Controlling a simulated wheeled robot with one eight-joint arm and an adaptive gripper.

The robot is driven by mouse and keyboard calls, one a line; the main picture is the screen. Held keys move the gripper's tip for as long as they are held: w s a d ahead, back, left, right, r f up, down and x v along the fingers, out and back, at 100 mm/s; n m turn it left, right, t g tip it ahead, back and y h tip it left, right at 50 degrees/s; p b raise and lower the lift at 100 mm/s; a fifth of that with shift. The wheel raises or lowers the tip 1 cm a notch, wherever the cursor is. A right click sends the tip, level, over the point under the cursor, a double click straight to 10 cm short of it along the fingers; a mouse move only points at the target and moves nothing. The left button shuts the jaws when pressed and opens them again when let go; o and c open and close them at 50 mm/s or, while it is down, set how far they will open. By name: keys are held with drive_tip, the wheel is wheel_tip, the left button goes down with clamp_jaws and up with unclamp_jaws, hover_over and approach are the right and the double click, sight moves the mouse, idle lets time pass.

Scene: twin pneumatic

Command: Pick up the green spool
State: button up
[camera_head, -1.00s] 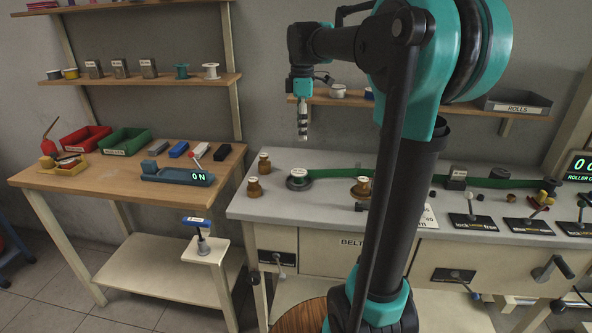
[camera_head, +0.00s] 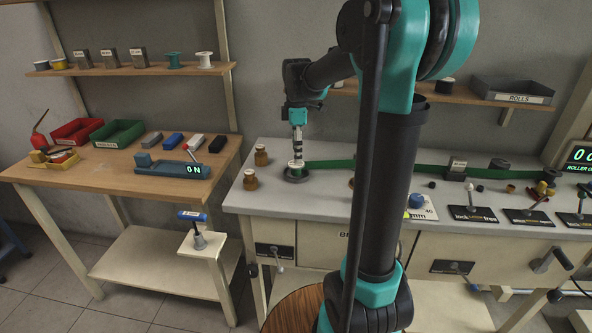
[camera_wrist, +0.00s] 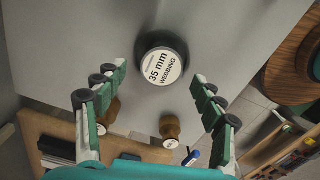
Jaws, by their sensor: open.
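A small green spool (camera_head: 174,60) stands upright on the upper left wall shelf, between grey blocks and a white spool. It is well away from my gripper. My gripper (camera_head: 297,154) points down over the left end of the grey bench, right above a dark round base (camera_head: 297,174) where a green belt ends. In the wrist view my gripper (camera_wrist: 158,78) is open, with its fingers on either side of a round piece labelled "35 mm WEBBING" (camera_wrist: 161,67). I cannot tell whether the fingers touch it.
The green belt (camera_head: 400,170) runs right along the bench. Two brown knobs (camera_head: 250,180) stand at the bench's left end. A wooden table (camera_head: 110,178) on the left holds red and green bins and a blue device reading "ON" (camera_head: 173,168). My arm hides part of the bench.

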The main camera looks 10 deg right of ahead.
sight(296, 169)
drive_tip(key=shift+s+a+f, duration=0.1)
drive_tip(key=shift+f, duration=1.25)
drive_tip(key=shift+s+a+f, duration=0.1)
drive_tip(key=shift+f, duration=1.25)
drive_tip(key=shift+c, duration=0.3)
drive_tip(key=c, duration=1.3)
drive_tip(key=shift+o, duration=0.2)
drive_tip(key=shift+r, duration=0.15)
